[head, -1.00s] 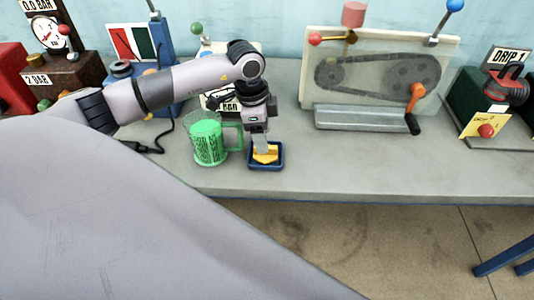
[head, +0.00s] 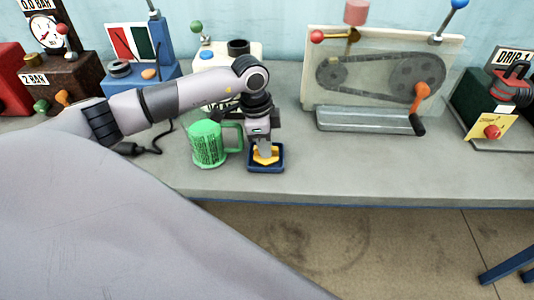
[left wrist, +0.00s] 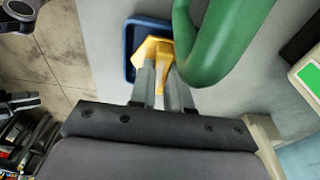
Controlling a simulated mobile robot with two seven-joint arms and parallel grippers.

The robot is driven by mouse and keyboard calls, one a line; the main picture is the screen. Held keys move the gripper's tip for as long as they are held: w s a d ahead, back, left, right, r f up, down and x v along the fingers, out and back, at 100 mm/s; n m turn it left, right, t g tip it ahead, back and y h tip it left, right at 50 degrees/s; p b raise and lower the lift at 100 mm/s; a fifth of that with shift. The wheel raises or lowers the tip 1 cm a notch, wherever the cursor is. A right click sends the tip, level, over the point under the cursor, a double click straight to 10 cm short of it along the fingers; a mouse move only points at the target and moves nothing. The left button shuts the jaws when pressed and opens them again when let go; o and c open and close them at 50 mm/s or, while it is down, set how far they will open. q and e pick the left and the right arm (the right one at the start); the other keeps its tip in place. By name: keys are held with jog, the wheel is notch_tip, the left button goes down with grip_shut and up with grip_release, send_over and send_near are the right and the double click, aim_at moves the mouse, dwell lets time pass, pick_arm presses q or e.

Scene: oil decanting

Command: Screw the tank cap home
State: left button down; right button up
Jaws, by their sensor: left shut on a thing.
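A yellow cap with a raised fin (left wrist: 152,50) sits in a small blue tray (head: 251,168) near the bench's front edge. My left gripper (head: 265,152) points down into the tray and is shut on the cap; the left wrist view shows the fin between the two fingers. The fingers hide part of the cap. A cream tank (head: 220,62) stands behind my left arm, with a black neck (head: 238,47) and a blue knob on top. My arm hides much of its front. My right gripper is not in view.
A green mug (head: 208,146) stands just left of the tray, its handle towards my gripper. A belt-drive panel (head: 380,75) with an orange crank stands at the back right. The bench (head: 340,170) is clear right of the tray.

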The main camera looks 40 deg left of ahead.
pick_arm(q)
jog(key=shift+r, duration=0.15)
jog(key=shift+r+p, duration=0.85)
jog(key=shift+r, duration=0.1)
